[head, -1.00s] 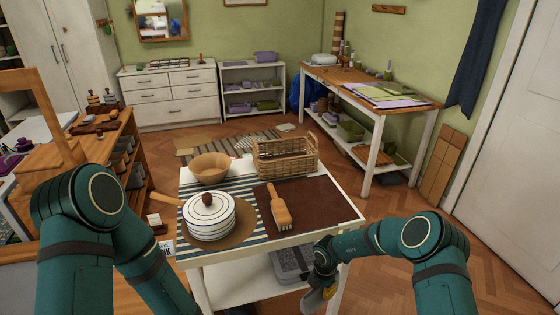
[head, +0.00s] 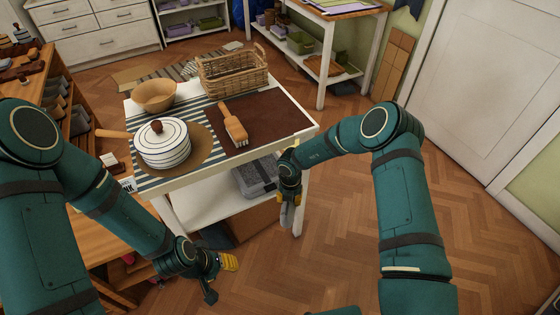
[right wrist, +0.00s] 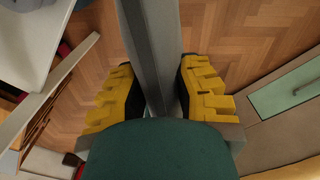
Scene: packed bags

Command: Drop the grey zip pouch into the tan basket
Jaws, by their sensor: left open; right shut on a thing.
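The tan basket (head: 232,76), a woven wicker one with handles, stands at the back of the white table in the head view. My right gripper (head: 289,206) is low at the table's near right corner, below the top. It is shut on a slim grey thing, which looks like the grey zip pouch (head: 285,217), hanging down. In the right wrist view the pouch (right wrist: 154,50) runs as a narrow grey slab between the yellow fingers (right wrist: 158,95); its zip does not show. My left gripper (head: 219,279) is open and empty above the floor, left of the table front.
On the table (head: 296,144) are a wooden bowl (head: 154,96), a striped lidded pot (head: 162,147) and a wooden brush (head: 235,125) on a brown mat (head: 275,115). A grey box (head: 254,181) sits on the lower shelf. The floor at right is clear.

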